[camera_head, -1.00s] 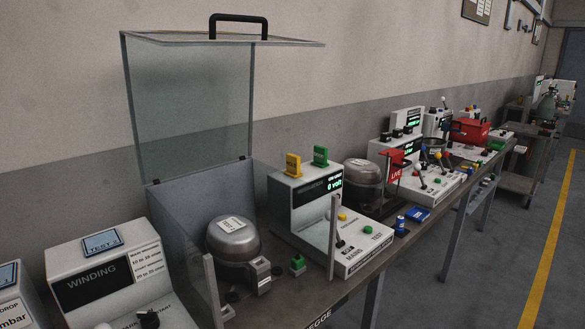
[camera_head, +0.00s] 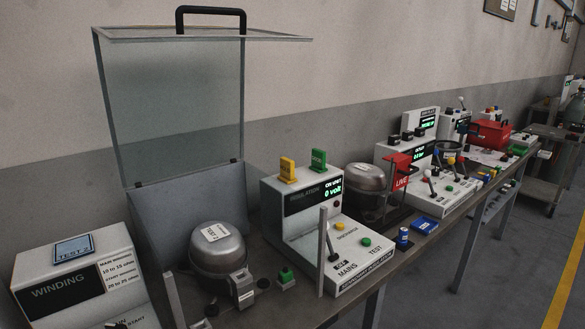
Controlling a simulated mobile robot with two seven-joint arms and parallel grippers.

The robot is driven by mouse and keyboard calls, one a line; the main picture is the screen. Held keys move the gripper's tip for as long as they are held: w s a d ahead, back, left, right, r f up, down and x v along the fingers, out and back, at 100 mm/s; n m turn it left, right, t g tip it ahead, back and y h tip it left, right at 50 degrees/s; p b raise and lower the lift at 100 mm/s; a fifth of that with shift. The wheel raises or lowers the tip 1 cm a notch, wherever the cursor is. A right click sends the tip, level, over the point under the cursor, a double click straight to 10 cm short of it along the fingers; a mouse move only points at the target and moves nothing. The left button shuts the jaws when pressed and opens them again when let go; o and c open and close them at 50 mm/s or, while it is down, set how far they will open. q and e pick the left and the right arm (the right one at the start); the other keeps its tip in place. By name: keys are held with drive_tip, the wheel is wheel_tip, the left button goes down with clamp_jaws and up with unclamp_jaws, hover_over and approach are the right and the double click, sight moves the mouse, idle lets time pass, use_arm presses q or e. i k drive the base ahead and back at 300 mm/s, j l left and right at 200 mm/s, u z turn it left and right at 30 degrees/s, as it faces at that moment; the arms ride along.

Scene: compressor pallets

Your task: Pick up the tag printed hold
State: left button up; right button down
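A yellow tag (camera_head: 287,169) and a green tag (camera_head: 318,160) stand upright on top of the white insulation tester (camera_head: 270,215). The print on both tags is too small to read, so I cannot tell which says hold. A pale label (camera_head: 215,232) lies on the grey compressor (camera_head: 217,252) under the open clear cover; its print is unclear. Neither of my grippers is in view.
The clear cover (camera_head: 175,110) with a black handle (camera_head: 210,12) stands open left of the tester. The winding box (camera_head: 75,280) is at front left. A second compressor (camera_head: 365,185), a red LIVE flag (camera_head: 401,183) and a blue box (camera_head: 424,225) are to the right. The floor is clear at right.

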sight(287, 176)
drive_tip(key=i+l+u, duration=0.1)
drive_tip(key=l, duration=0.25)
drive_tip(key=i+l+u, duration=0.1)
drive_tip(key=i+l, duration=0.3)
drive_tip(key=l, duration=0.35)
drive_tip(key=i+l+u, duration=0.15)
drive_tip(key=l, duration=0.2)
drive_tip(key=i+l+u, duration=0.1)
drive_tip(key=l, duration=0.3)
drive_tip(key=i+l+u, duration=0.1)
drive_tip(key=l, duration=0.3)
drive_tip(key=i+l+u, duration=0.1)
drive_tip(key=l, duration=0.3)
drive_tip(key=i+l, duration=0.2)
drive_tip(key=l, duration=0.25)
drive_tip(key=j+u, duration=0.05)
